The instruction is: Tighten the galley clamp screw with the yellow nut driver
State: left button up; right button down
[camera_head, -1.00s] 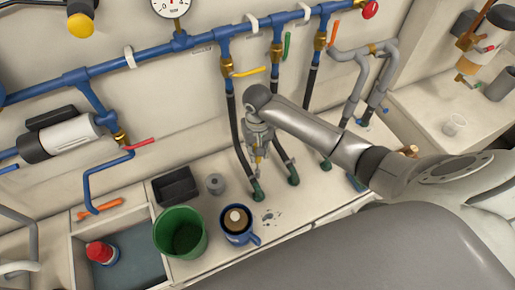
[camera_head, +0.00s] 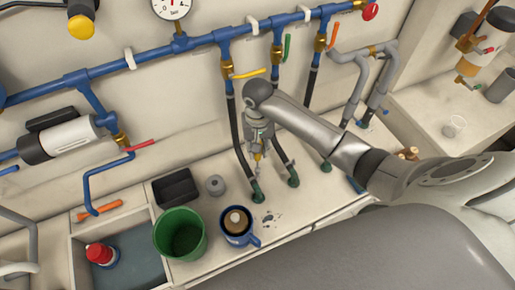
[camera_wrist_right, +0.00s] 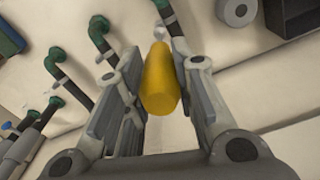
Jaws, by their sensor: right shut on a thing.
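My right gripper (camera_head: 258,150) points down at the hoses on the counter and is shut on the yellow nut driver. The driver's yellow handle (camera_wrist_right: 160,82) lies between the two fingers in the right wrist view, pointing away from the camera. Its tip is close to the leftmost black hose's green lower end (camera_head: 257,191), also seen in the right wrist view (camera_wrist_right: 164,9). I cannot make out the clamp screw or tell whether the tip touches it. That hose hangs below the yellow-lever valve (camera_head: 250,73). My left gripper is not in view.
Other hoses end at green fittings (camera_head: 293,181) close to the right. A blue mug (camera_head: 247,238), green bucket (camera_head: 164,238), black tray (camera_head: 175,187) and grey roll (camera_head: 215,186) stand left and in front. The blue pipe (camera_head: 200,41) runs along the wall.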

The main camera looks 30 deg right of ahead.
jog(key=shift+r, duration=1.3)
